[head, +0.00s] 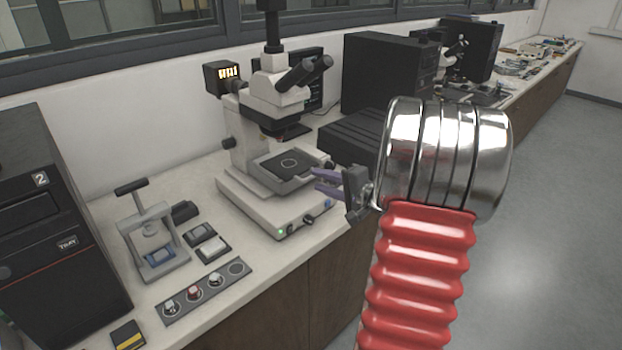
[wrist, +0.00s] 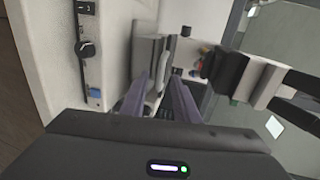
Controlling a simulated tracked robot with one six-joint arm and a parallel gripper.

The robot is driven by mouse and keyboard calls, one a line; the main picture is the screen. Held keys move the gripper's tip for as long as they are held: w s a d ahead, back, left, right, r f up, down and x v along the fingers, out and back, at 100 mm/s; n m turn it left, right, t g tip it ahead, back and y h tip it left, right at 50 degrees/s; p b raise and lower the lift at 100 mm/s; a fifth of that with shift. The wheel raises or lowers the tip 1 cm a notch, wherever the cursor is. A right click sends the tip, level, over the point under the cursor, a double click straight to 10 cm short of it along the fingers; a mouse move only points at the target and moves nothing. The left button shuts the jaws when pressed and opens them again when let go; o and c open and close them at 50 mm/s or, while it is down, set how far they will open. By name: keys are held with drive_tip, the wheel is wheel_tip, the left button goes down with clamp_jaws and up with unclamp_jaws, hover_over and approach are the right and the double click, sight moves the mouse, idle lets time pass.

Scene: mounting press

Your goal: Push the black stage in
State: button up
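The black stage (head: 289,163) of the microscope is a dark flat plate with a pale ring on it. It sits above the pale microscope base and under the objectives. My gripper (head: 316,180) is at the front right of the stage, its two purple fingers spread apart. In the wrist view my gripper (wrist: 159,78) is open, and the stage's grey edge (wrist: 146,60) with a pale curved part lies ahead, between and beyond the fingertips. I cannot tell whether a finger touches it.
The microscope base (head: 265,205) has knobs and a green light at its front. A small lever press (head: 150,232) and a strip of sample mounts (head: 205,290) stand to the left. A black flat box (head: 352,135) is behind my gripper. The floor at right is clear.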

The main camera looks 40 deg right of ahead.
sight(311, 177)
drive_tip(key=shift+x, duration=2.35)
drive_tip(key=shift+c, duration=0.5)
